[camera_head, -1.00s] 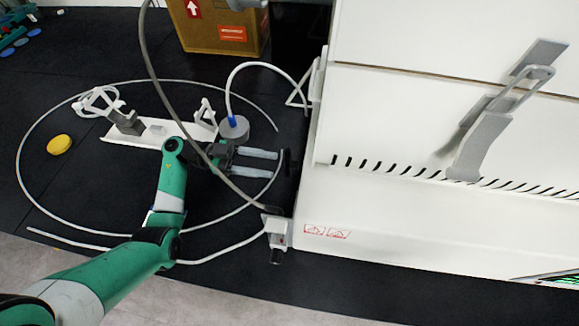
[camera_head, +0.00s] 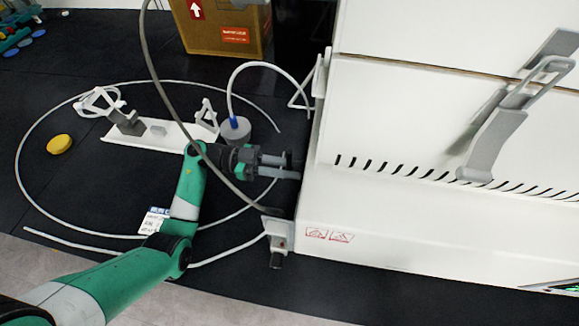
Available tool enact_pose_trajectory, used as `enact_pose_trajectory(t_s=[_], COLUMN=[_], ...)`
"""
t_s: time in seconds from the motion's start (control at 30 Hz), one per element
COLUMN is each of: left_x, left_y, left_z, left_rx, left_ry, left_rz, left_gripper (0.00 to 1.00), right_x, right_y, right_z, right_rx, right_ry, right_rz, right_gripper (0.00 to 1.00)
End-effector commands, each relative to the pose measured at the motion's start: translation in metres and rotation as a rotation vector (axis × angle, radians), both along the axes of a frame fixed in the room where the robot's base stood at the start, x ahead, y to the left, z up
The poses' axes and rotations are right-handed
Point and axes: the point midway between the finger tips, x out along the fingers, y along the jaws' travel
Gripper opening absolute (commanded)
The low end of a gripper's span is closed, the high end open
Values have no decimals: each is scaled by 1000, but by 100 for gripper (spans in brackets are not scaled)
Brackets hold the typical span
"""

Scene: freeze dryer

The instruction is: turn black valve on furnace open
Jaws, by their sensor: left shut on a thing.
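The furnace is the large white cabinet (camera_head: 400,215) filling the right side. The black valve (camera_head: 297,160) is a small dark piece on its left side, partly hidden by my fingers and dark against the floor. My left gripper (camera_head: 288,167) reaches in from the left, with its grey fingers shut on the valve. The fingers look close together, one a little above the other. How far the valve is turned cannot be told. My right gripper is not in view.
A grey hose (camera_head: 155,90) passes in front of my left wrist. A white tube (camera_head: 60,208) loops on the dark floor around a white stand (camera_head: 170,135). A grey cylinder (camera_head: 235,130), yellow disc (camera_head: 59,144) and cardboard box (camera_head: 225,30) stand nearby.

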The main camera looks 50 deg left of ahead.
Motion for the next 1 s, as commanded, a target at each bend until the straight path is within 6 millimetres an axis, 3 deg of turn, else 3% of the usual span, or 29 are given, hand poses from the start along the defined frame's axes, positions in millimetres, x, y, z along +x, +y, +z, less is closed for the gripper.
enact_pose_trajectory(t_s=[0.53, 1.0], left_x=[1, 7], left_y=[1, 5], left_z=[2, 3], left_rx=[50, 284], left_ry=[-66, -370], left_rz=[0, 0], left_gripper=[0, 0], right_x=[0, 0], right_y=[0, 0], right_z=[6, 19], right_rx=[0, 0], right_ry=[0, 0], right_rz=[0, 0], right_gripper=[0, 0])
